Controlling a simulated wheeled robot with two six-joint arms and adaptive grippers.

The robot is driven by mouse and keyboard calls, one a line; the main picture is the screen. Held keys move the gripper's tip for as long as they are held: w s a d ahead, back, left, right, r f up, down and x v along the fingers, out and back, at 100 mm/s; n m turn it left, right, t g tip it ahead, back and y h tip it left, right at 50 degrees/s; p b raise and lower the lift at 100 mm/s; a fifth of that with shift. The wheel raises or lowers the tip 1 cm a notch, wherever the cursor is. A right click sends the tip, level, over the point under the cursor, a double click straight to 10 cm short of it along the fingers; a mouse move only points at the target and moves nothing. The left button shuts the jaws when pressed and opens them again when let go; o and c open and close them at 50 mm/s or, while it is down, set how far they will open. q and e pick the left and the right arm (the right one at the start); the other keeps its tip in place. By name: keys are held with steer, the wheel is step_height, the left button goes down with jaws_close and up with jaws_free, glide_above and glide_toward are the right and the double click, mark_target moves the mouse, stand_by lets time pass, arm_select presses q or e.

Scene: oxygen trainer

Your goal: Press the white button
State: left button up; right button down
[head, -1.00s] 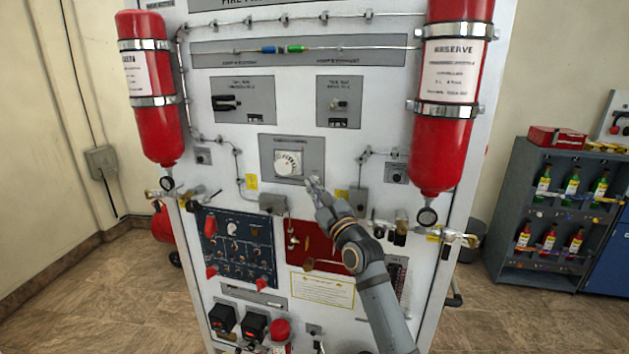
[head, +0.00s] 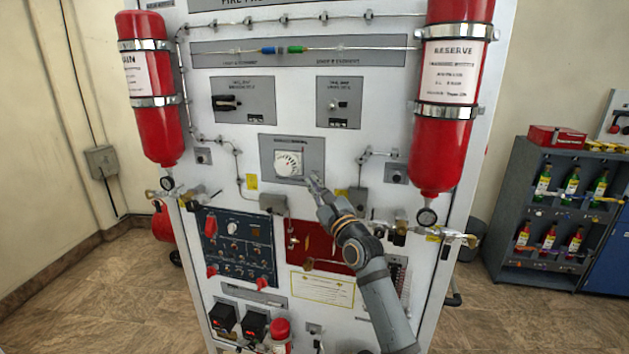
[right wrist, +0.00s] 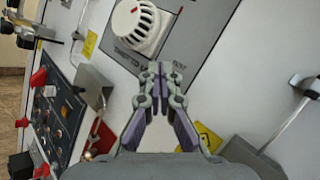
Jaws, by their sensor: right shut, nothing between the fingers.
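A white round dial or knob (head: 288,163) sits on a grey panel (head: 309,143) in the middle of the white cabinet front. In the right wrist view it is a white knob with a ridged rim (right wrist: 140,25) at the top. My right gripper (head: 313,177) is at the panel's lower right corner, below and right of the dial. In the right wrist view its fingertips (right wrist: 159,72) are together and empty, just below the knob and beside small lettering. I cannot make out a separate white button; the fingertips hide part of the panel. My left gripper is not in view.
Red cylinders stand at the left (head: 150,90) and right (head: 450,95) of the cabinet. Wiring and a grey box (head: 358,200) are near my right gripper. A blue switch panel (head: 238,245) and a red panel (head: 318,240) lie below. A bottle rack (head: 560,215) stands at right.

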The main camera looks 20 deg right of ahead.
steer(key=shift+w+d, duration=0.15)
steer(key=shift+w, duration=0.1)
stand_by(0.6)
steer(key=shift+s+a+p, duration=0.25)
steer(key=shift+s+p, duration=0.05)
steer(key=shift+p, duration=0.3)
steer(key=shift+s+a+p, duration=0.2)
steer(key=shift+s+p, duration=0.1)
steer(key=shift+s, duration=0.1)
steer(key=s+a+p, duration=0.1)
steer(key=s, duration=0.1)
steer(key=s+a+p, duration=0.1)
steer(key=s+p, duration=0.1)
steer(key=shift+a, duration=0.4)
